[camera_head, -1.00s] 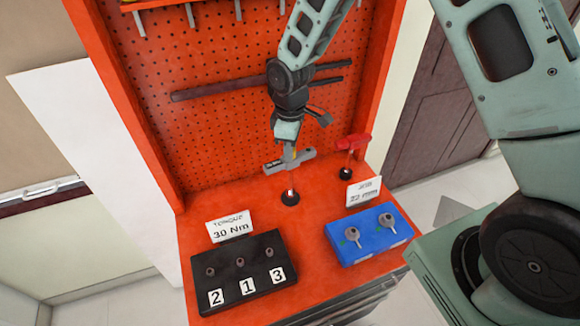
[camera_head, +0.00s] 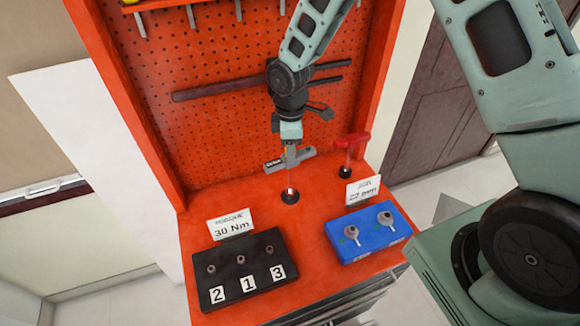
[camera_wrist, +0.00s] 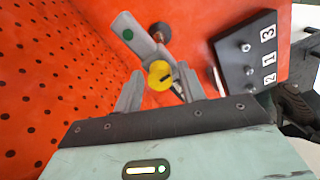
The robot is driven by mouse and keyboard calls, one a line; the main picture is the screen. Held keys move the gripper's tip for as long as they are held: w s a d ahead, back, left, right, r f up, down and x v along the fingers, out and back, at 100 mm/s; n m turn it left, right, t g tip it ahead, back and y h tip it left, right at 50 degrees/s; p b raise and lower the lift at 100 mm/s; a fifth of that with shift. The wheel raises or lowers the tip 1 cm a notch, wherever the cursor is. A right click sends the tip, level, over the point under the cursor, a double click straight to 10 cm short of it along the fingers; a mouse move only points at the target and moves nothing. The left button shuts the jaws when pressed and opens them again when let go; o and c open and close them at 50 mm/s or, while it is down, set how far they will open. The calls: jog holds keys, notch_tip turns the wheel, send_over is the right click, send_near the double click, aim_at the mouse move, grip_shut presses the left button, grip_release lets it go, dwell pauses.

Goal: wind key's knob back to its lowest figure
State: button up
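The key is a grey T-handled tool (camera_head: 273,165) standing upright in a black round holder (camera_head: 290,197) on the orange bench. In the wrist view its grey bar (camera_wrist: 130,34) has a green dot on one end. A yellow knob (camera_wrist: 160,73) with a dark mark sits on top of it. My gripper (camera_head: 289,150) points down over the key. In the wrist view my gripper's fingers (camera_wrist: 160,90) stand on either side of the yellow knob. Whether they press on it is unclear. The knob's figures are not readable.
A red T-handled tool (camera_head: 352,142) stands close by on the right. A black block (camera_head: 240,268) numbered 2, 1, 3 and a blue block (camera_head: 366,237) sit in front. Cards read 30 Nm (camera_head: 231,225) and apparently 22 mm (camera_head: 363,190). The orange pegboard (camera_head: 220,130) rises behind.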

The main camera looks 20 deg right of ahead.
jog(key=shift+r, duration=0.15)
jog(key=shift+r+p, duration=2.4)
jog(key=shift+r, duration=0.5)
jog(key=s+a+r+m+b, duration=0.2)
jog(key=s+b, duration=0.1)
jog(key=s, duration=0.6)
jog(key=s+a+r+m+b, duration=0.2)
jog(key=s+b, duration=0.2)
jog(key=s, duration=0.5)
jog(key=s+a+r+m+b, duration=0.2)
jog(key=s+b, duration=0.2)
jog(key=s, duration=0.6)
jog(key=shift+a+y, duration=0.15)
jog(key=shift+y, duration=0.15)
jog(key=shift+r, duration=0.1)
